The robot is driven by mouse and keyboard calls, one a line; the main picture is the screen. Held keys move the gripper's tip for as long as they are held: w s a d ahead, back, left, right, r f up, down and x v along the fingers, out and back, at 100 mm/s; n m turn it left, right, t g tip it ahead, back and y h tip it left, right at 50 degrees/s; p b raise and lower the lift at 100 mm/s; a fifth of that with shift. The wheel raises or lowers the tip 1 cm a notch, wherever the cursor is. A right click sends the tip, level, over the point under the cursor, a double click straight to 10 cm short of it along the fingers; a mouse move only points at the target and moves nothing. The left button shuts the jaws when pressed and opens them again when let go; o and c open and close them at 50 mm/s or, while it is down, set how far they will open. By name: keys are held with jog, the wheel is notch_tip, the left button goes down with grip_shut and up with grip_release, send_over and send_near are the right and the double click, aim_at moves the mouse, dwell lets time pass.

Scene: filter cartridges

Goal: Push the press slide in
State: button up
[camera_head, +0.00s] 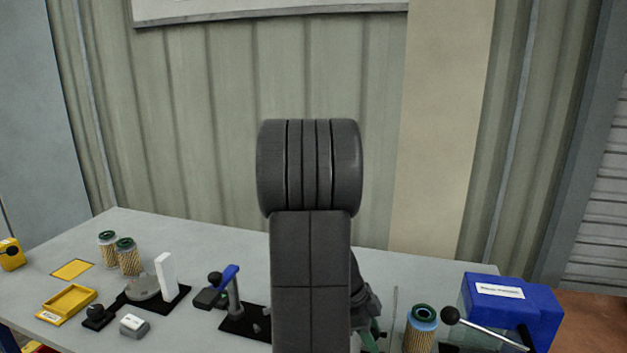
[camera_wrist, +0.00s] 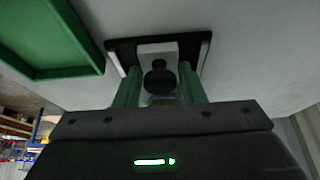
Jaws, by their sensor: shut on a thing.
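In the wrist view, the press slide shows as a white block (camera_wrist: 158,49) on a dark base with pale side rails. A black knob (camera_wrist: 158,79) stands at its front. My gripper (camera_wrist: 160,86) has one green finger on each side of this knob and is shut on it. A small bluish and tan patch shows near the palm, too unclear to name. In the head view my arm hides the slide and most of my gripper.
A green tray (camera_wrist: 50,35) lies beside the slide in the wrist view. In the head view, a filter cartridge (camera_head: 420,330) and a blue machine (camera_head: 510,308) with a ball-ended lever stand at right. Fixtures, yellow trays and two cartridges (camera_head: 128,258) occupy the table's left.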

aim_at(416, 310)
jog(key=shift+s+d+b, duration=0.6)
jog(key=shift+d+b, duration=0.1)
jog(key=shift+d, duration=1.3)
jog(key=shift+s+d+b, duration=0.55)
jog(key=shift+d+b, duration=0.1)
jog(key=shift+d, duration=1.4)
jog(key=shift+s+d+b, duration=0.6)
jog(key=shift+d+b, duration=0.1)
jog(key=shift+d, duration=1.3)
jog(key=o, duration=0.4)
jog(key=shift+d, duration=0.15)
jog(key=shift+o, duration=0.4)
jog(key=shift+p+v, duration=1.9)
jog(key=shift+v, duration=2.15)
jog(key=shift+f, duration=0.1)
